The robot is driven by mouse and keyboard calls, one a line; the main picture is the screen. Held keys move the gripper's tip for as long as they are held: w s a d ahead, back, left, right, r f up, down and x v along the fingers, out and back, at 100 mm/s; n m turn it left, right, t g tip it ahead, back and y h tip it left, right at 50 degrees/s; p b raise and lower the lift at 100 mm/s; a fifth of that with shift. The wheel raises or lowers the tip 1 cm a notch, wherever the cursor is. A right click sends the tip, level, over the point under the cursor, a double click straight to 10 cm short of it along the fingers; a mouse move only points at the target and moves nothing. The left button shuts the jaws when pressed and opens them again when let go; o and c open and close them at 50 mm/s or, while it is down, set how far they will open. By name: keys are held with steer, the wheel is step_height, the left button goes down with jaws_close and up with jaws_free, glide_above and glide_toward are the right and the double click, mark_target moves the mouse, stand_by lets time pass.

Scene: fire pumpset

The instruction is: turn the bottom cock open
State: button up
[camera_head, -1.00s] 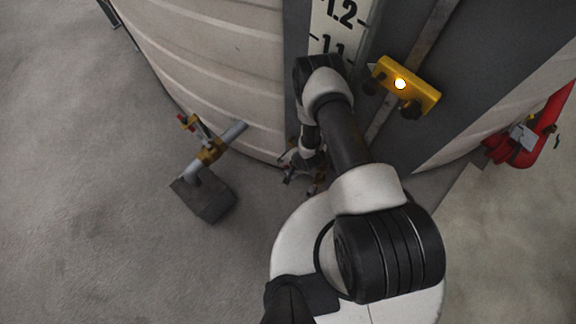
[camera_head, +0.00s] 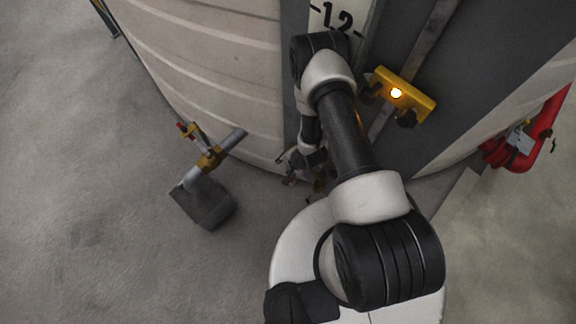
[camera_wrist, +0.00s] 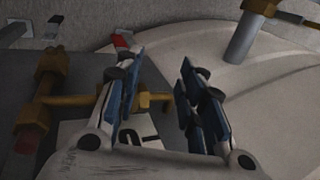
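The wrist view shows brass fittings (camera_wrist: 45,88) at the left, with a short brass bar (camera_wrist: 82,101) running from them behind my gripper's left finger. A small red-tipped part (camera_wrist: 122,40) shows just beyond that finger. I cannot tell for certain which part is the bottom cock's handle. My gripper (camera_wrist: 155,72) is open, with blue pads apart and nothing clearly held between them. In the head view my gripper (camera_head: 298,168) is low beside the tank base, partly hidden by my arm, and the cock cannot be made out there.
A pale round tank (camera_head: 225,60) rises behind. A brass valve on a grey pipe (camera_head: 212,157) sticks out at the left above a dark block (camera_head: 203,203). A yellow box with a lit lamp (camera_head: 405,95) and red pipework (camera_head: 525,150) are at the right. The left floor is clear.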

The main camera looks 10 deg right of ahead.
step_height(320, 180, up, 19)
steer(key=p, duration=1.3)
steer(key=shift+s+f, duration=0.15)
steer(key=shift+s, duration=0.15)
stand_by(0.4)
steer(key=shift+s, duration=0.1)
stand_by(0.8)
